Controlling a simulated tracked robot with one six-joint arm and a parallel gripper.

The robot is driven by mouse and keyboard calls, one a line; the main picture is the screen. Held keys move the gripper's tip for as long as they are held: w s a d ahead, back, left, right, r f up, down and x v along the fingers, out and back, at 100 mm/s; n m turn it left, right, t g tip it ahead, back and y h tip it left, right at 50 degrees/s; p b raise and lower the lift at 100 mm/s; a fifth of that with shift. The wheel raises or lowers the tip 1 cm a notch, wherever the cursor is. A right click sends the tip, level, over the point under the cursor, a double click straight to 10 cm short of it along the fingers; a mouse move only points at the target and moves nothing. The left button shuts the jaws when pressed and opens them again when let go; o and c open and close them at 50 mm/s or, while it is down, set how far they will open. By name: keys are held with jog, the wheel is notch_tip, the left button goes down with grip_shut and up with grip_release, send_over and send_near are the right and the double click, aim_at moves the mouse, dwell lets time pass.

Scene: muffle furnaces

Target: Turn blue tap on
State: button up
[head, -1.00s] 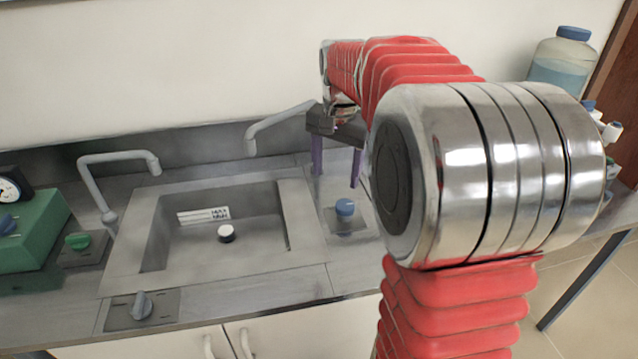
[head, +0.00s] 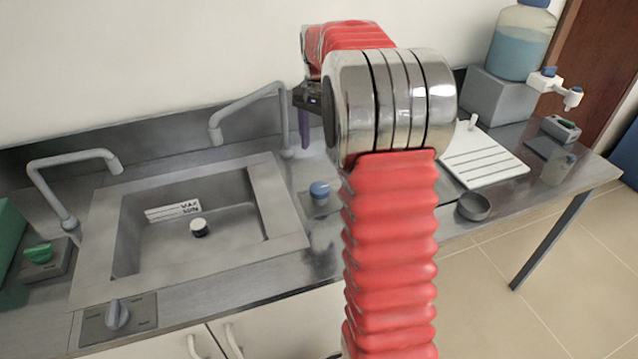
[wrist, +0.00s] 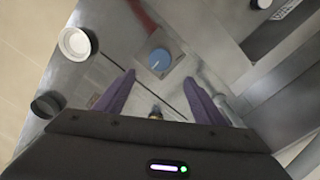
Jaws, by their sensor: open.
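The blue tap knob (head: 319,190) sits on a small square plate on the counter, right of the sink. It also shows in the wrist view (wrist: 160,59), just beyond my fingertips, with a pale mark line on its top. My gripper (wrist: 159,77) is open, its two purple fingers spread with nothing between them. In the head view one purple finger (head: 304,130) shows above and behind the knob; the rest is hidden by my arm. The knob and fingers look apart. A curved grey spout (head: 250,103) stands behind the knob.
The sink (head: 285,215) lies left of the knob. A green knob (head: 38,253) and a grey-blue knob (head: 117,315) sit farther left. A white drying board (head: 485,160), a bowl (head: 473,206) and a beaker (head: 558,168) stand at the right.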

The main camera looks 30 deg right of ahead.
aim_at(320, 187)
notch_tip(320, 187, down, 13)
jog(key=shift+f, duration=0.2)
dwell(0.4)
jog(key=c, duration=1.1)
